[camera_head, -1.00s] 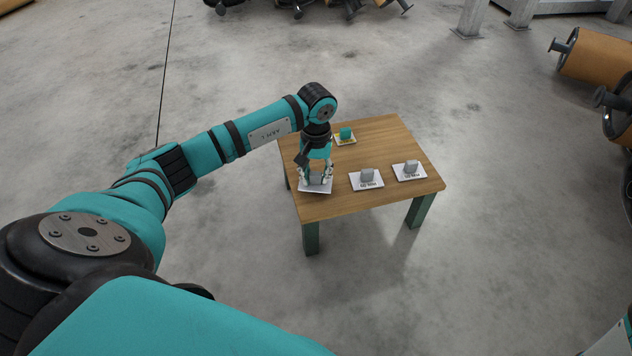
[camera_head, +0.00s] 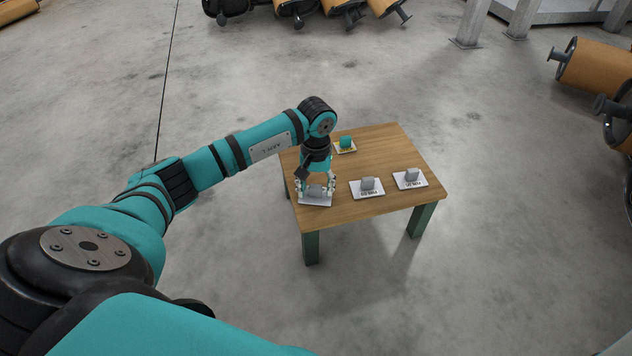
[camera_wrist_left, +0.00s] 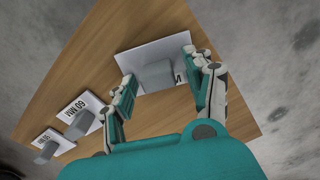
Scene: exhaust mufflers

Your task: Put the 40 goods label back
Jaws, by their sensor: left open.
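A white label plate with a grey block on it (camera_head: 315,201) lies at the near left of the wooden table; it also shows in the left wrist view (camera_wrist_left: 150,52). Its print is mostly covered, so I cannot read its number. My left gripper (camera_head: 316,188) is above this plate, pointing down and open. In the left wrist view its fingers (camera_wrist_left: 160,88) stand apart on either side of the grey block, with gaps between. My right gripper is not in view.
The table's front edge is close. Mufflers (camera_head: 590,68) lie on the floor beyond.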

